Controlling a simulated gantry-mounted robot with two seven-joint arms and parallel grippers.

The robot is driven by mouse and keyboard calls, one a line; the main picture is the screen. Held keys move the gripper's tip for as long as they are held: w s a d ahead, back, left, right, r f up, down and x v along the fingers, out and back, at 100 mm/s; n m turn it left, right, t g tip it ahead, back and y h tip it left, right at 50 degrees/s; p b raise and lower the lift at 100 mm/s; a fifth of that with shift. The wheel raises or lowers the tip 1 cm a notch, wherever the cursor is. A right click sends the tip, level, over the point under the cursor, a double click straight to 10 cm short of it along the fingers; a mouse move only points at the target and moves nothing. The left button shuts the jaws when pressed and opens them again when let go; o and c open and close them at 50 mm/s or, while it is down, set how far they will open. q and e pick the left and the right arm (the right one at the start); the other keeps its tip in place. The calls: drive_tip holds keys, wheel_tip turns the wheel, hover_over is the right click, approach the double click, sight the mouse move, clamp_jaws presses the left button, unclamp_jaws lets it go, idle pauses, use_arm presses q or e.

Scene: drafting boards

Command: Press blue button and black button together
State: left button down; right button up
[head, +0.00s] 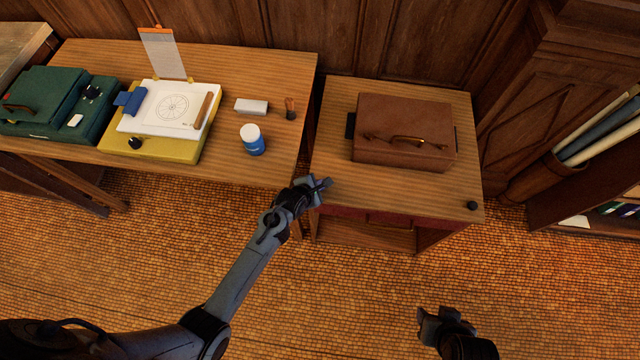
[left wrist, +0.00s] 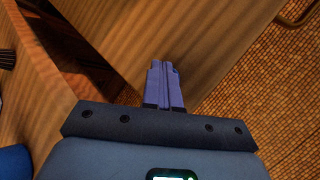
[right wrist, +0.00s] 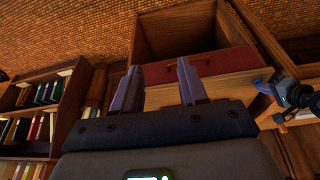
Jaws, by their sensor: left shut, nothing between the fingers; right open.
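No thing in view is plainly a blue button. A blue block-like part (head: 129,101) sits at the left edge of the yellow drafting board. A round black knob (head: 135,143) is on that board's front side. Another small black knob (head: 472,205) is at the right table's front right corner. My left gripper (head: 325,184) is shut and empty by the right table's front left edge, apart from these parts; its closed fingers show in the left wrist view (left wrist: 164,84).
A brown case (head: 405,130) lies on the right table (head: 330,150). The left table (head: 220,170) holds a green case (head: 50,105), the yellow board (head: 180,152), a white-capped blue bottle (head: 253,140), an eraser-like block (head: 251,106) and a brush (head: 290,108). A narrow gap separates the tables.

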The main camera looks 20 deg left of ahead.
drive_tip(key=shift+d, duration=0.15)
clamp_jaws()
idle(0.8)
idle(0.7)
